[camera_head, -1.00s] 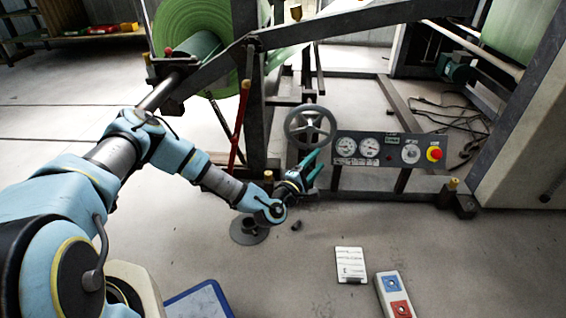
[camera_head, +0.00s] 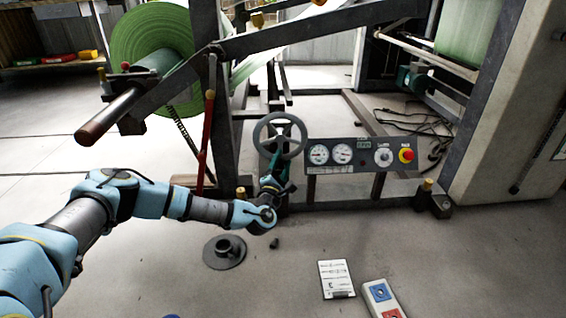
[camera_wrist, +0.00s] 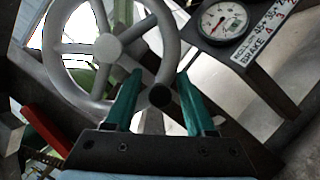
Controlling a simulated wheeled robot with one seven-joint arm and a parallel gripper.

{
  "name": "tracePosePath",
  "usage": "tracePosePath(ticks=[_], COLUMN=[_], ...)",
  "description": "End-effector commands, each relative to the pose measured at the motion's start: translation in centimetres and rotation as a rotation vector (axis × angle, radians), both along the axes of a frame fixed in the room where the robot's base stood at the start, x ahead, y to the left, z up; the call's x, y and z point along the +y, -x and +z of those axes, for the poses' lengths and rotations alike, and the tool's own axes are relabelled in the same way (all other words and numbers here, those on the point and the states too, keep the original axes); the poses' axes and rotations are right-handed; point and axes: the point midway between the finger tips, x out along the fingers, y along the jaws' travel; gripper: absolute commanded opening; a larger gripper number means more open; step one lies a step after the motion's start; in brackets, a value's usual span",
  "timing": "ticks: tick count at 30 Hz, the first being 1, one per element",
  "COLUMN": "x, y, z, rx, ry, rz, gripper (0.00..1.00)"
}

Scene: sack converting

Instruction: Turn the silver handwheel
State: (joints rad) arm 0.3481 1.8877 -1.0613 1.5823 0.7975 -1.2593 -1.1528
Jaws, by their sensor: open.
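The silver handwheel (camera_head: 280,137) is a spoked grey wheel mounted on the machine frame, left of the gauge panel. In the wrist view the handwheel (camera_wrist: 108,47) fills the upper left. My gripper (camera_head: 279,157) is at its lower part in the head view. In the wrist view my gripper (camera_wrist: 160,78) is open, with one teal finger either side of the lower right rim. A dark round knob (camera_wrist: 160,95) shows between the fingers. I cannot tell whether either finger touches the rim.
The gauge panel (camera_head: 360,155) with a red stop button (camera_head: 406,155) is close right of the wheel. A red bar (camera_head: 206,135) stands to the left. On the floor lie a black flanged disc (camera_head: 224,252), a white card (camera_head: 336,279) and a button box (camera_head: 381,298).

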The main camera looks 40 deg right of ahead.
Motion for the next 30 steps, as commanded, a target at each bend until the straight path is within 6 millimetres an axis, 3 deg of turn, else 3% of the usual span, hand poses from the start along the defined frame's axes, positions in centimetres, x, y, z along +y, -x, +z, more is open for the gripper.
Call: tracePosePath(ticks=[12,27,30], x=[-0.86,-0.83,-0.82], y=[-0.55,-0.60,-0.61], z=[0.24,0.34,0.39], rx=[0.001,-0.001,-0.001], ry=[-0.001,0.002,0.002], rz=[0.000,0.001,0.001], gripper=[0.55,0.00,0.00])
